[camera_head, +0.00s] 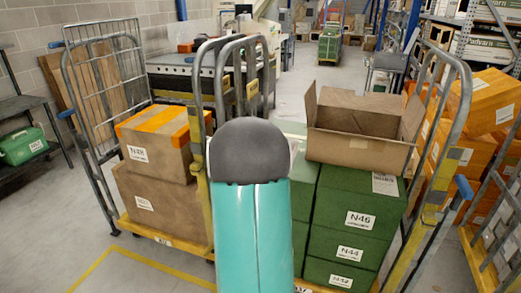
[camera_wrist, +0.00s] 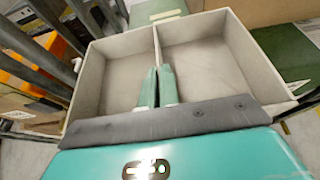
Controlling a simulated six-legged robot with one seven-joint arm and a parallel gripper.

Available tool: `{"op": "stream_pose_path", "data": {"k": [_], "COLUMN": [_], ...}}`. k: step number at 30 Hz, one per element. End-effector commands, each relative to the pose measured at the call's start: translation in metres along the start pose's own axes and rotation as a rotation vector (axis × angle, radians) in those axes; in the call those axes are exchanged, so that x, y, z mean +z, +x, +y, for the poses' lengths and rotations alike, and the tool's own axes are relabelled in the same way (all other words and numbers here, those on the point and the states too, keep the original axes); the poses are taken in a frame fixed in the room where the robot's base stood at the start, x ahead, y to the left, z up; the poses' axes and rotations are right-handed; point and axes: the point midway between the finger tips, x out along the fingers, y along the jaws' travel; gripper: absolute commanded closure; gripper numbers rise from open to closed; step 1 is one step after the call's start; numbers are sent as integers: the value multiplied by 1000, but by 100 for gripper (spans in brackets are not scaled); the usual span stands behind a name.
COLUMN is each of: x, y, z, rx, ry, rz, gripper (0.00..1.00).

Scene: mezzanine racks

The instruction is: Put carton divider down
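The carton divider (camera_wrist: 203,60) is a pale beige open tray with low walls and a middle wall making two compartments. It fills the middle of the wrist view. My gripper (camera_wrist: 157,70) has its two green fingers close together on either side of the near end of that middle wall, shut on it. In the head view my arm hides the gripper and nearly all of the divider. Whether the divider touches anything beneath it cannot be told.
An open brown carton (camera_head: 358,146) stands on green boxes (camera_head: 347,213) on a cart to the right. A second cart (camera_head: 160,240) at left holds brown boxes (camera_head: 157,150) with orange tape. Orange boxes (camera_head: 490,100) fill the right side. A grey floor aisle runs behind.

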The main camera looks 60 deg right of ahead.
Motion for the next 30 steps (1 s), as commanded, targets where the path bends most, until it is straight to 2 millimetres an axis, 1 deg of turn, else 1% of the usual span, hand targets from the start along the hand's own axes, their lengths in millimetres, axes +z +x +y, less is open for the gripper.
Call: {"op": "stream_pose_path", "data": {"k": [1, 5, 8, 11, 14, 17, 21, 26, 27, 29, 30], "x": [-8, -24, -40, -60, -86, -119, -169, -227, -241, -263, -277], "y": [-9, -25, -42, -63, -90, -125, -178, -240, -255, -277, -292], "z": [8, 22, 35, 52, 73, 100, 142, 190, 202, 219, 231], "rx": [25, 76, 126, 189, 268, 369, 525, 705, 750, 816, 860], "ry": [-12, -33, -54, -80, -113, -154, -218, -291, -308, -336, -354], "rz": [3, 4, 4, 5, 5, 7, 7, 9, 9, 10, 10], "gripper": [100, 100, 100, 100, 100, 100, 100, 100, 100, 100, 100]}}
